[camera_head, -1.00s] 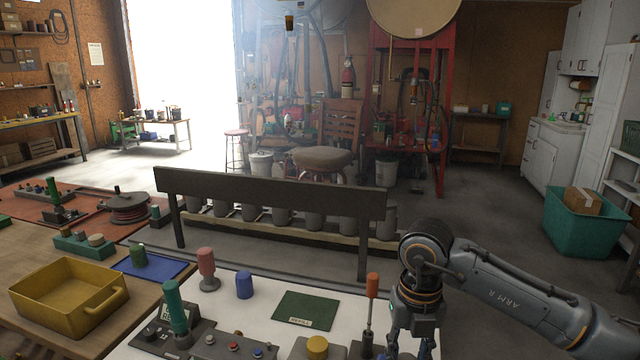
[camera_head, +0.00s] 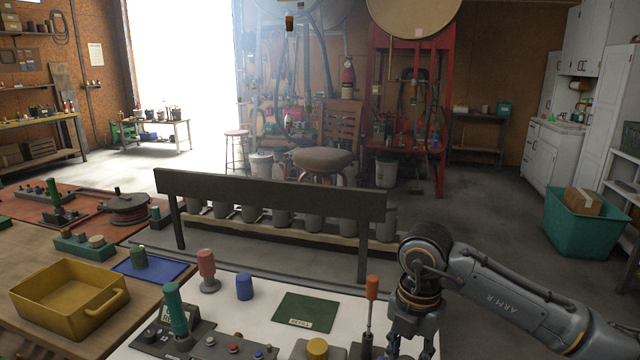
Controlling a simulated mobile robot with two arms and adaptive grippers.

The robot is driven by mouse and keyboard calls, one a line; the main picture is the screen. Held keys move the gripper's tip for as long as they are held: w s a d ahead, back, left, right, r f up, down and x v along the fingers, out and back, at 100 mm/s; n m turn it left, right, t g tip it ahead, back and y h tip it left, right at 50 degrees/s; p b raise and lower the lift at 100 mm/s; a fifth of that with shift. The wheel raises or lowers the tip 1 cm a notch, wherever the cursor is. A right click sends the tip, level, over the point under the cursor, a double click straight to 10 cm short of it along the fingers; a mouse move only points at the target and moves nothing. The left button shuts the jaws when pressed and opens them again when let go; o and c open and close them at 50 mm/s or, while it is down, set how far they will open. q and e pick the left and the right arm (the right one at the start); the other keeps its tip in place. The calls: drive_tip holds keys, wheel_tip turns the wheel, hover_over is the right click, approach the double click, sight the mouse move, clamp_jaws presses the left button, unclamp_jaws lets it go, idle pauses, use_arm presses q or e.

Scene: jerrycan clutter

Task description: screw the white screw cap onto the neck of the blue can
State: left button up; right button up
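I cannot make out a white screw cap or a can with a neck in the head view. A small plain blue cylinder (camera_head: 244,286) stands upright on the white tabletop (camera_head: 262,309); I cannot tell whether it belongs to the can. My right gripper (camera_head: 411,346) points down at the bottom edge of the picture, right of an orange-handled tool (camera_head: 371,288). Its fingers look apart where they show, but their tips are cut off, so what lies between them is hidden. My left gripper is not in view.
A yellow tray (camera_head: 68,313) stands on the wooden table at left. A dark rail (camera_head: 270,194) runs behind.

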drive_tip(key=o, duration=0.8)
drive_tip(key=shift+r+p, duration=1)
drive_tip(key=shift+r, duration=0.55)
drive_tip(key=o, duration=0.5)
drive_tip(key=c, duration=0.5)
drive_tip(key=shift+o, duration=0.2)
